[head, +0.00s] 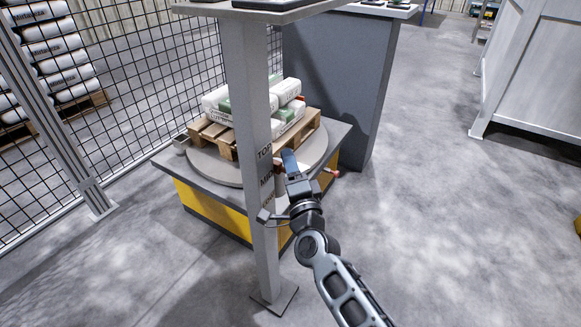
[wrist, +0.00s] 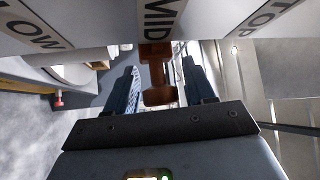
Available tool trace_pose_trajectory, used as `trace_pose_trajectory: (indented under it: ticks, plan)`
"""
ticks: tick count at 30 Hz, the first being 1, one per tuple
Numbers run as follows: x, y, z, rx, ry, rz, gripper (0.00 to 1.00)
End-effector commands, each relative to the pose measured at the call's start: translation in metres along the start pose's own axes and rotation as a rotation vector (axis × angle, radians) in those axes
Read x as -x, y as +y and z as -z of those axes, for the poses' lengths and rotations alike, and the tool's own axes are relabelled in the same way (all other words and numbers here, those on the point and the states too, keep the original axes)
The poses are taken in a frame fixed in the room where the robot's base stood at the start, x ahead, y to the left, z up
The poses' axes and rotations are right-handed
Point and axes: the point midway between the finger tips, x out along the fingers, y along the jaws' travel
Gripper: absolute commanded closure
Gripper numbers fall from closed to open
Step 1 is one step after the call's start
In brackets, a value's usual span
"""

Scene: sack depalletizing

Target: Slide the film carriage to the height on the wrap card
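A grey upright post (head: 253,130) stands in front of the turntable and carries the marks TOP, MID and, in the wrist view, LOW. A brown handle (wrist: 158,80), seemingly the film carriage's, sticks out from the post at the MID mark (wrist: 160,15). My gripper (head: 287,160) is beside the post at about the upper marks. In the wrist view my gripper (wrist: 161,88) is open, with one blue finger on each side of the handle and gaps on both sides. The rest of the carriage is hidden. I cannot make out a wrap card.
A pallet (head: 222,140) with several sacks sits on the round turntable (head: 200,168), behind the post. A red button (head: 338,173) is at the base's right side. A grey cabinet (head: 335,85) stands behind. A mesh fence (head: 130,80) is at left; the floor at right is clear.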

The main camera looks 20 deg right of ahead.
Motion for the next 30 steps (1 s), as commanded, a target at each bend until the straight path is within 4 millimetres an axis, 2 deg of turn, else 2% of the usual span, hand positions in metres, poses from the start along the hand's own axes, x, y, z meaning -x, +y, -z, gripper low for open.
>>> trace_pose_trajectory:
  ticks: [8,11,22,30]
  plan:
    - [0.001,0.001,0.000,0.000,-0.001,-0.002,0.42]
    - [0.007,0.001,-0.001,0.000,-0.001,-0.003,0.42]
    - [0.063,0.002,0.000,0.000,-0.001,-0.003,0.42]
    - [0.078,0.000,0.000,0.000,-0.001,-0.001,0.42]
